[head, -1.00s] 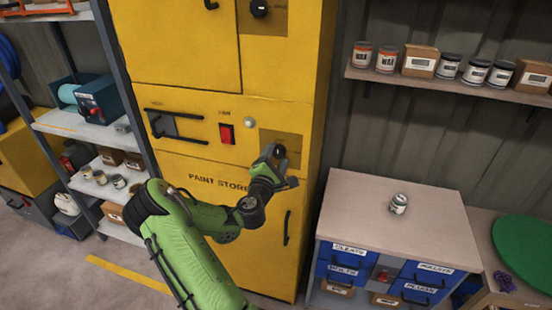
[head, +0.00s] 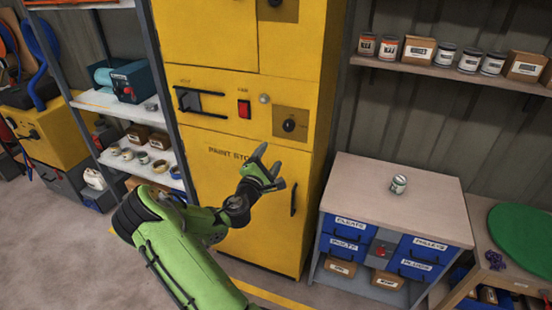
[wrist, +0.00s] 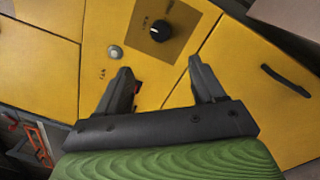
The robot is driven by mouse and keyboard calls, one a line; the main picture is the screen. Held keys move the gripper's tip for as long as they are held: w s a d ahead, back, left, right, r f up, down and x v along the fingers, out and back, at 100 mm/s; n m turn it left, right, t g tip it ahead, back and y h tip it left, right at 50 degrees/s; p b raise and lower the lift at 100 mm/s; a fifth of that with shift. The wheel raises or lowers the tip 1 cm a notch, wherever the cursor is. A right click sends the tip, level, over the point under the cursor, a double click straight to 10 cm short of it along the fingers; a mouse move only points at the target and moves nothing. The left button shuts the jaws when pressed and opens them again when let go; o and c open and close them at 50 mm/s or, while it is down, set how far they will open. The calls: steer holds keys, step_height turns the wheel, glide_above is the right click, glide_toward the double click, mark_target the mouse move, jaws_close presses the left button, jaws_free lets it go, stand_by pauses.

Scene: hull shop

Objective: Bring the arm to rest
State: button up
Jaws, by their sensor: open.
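My gripper (head: 271,166) is at the end of my green arm, in front of the yellow paint store cabinet (head: 232,165) in the head view. In the wrist view my gripper (wrist: 162,82) is open, its two dark fingers apart with nothing between them. Beyond the fingertips the wrist view shows a black knob (wrist: 161,31) and a round grey button (wrist: 115,52) on the cabinet front. The fingers look apart from the cabinet. A red switch (head: 243,109) is partly hidden behind the left finger in the wrist view.
A grey shelf rack (head: 130,108) with tins and boxes stands left of the cabinet. On the right, a bench (head: 345,192) with blue drawers carries one tin (head: 398,184). A wall shelf (head: 440,71) holds several tins and boxes. Floor (head: 60,240) is bare at lower left.

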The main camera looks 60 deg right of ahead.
steer(key=shift+a+f, duration=0.1)
stand_by(0.4)
